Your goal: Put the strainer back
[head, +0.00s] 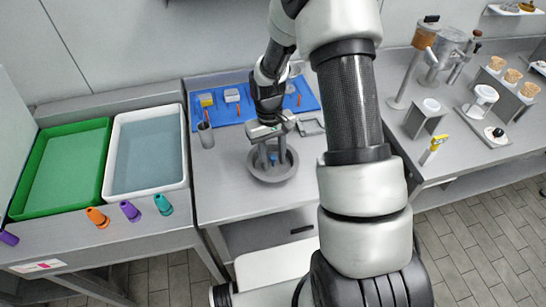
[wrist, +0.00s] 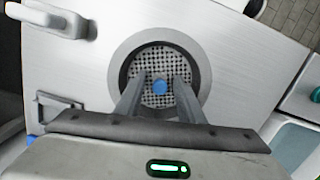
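The strainer (wrist: 150,64) is a round perforated disc with a blue knob (wrist: 160,87) at its middle. In the wrist view it shows inside a round grey ring (wrist: 120,58) with a dark inner wall; I cannot tell how deep it sits. In the head view the grey ring (head: 272,177) stands on the metal counter. My gripper (wrist: 160,88) is open, its two fingers spread either side of the blue knob with a gap on each side. In the head view my gripper (head: 272,160) points down into the ring, and its fingers partly hide the inside.
A grey cup (head: 206,135) stands left of the ring, and a blue mat (head: 222,110) with small items lies behind. Green (head: 62,165) and white (head: 148,158) basins are at left, with several coloured cones in front. Coffee gear fills the right counter.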

